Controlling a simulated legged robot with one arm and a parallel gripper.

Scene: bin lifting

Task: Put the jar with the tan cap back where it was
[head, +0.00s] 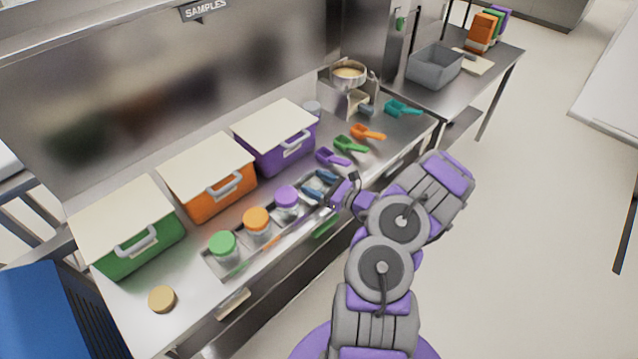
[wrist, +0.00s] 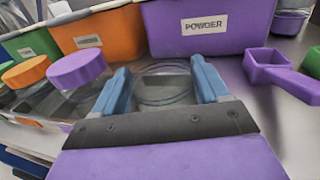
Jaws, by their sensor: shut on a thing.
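My gripper (head: 320,183) has blue fingers and is at the right end of the jar rack (head: 222,275). In the wrist view, my gripper (wrist: 162,75) is shut on a clear glass jar (wrist: 165,92). I see no cap on this jar. In the head view the fingers mostly hide it, and I cannot tell whether its base touches the rack. A round tan cap (head: 161,299) lies on the counter at the front left, apart from the gripper. Jars with green (head: 222,243), orange (head: 256,218) and purple (head: 286,196) caps stand in the rack.
Green (head: 160,250), orange (head: 235,200) and purple (head: 292,155) bins with pale lids stand behind the rack. Purple (head: 332,157), green (head: 350,145), orange (head: 368,132) and teal (head: 402,108) scoops lie to the right. Bare counter surrounds the tan cap.

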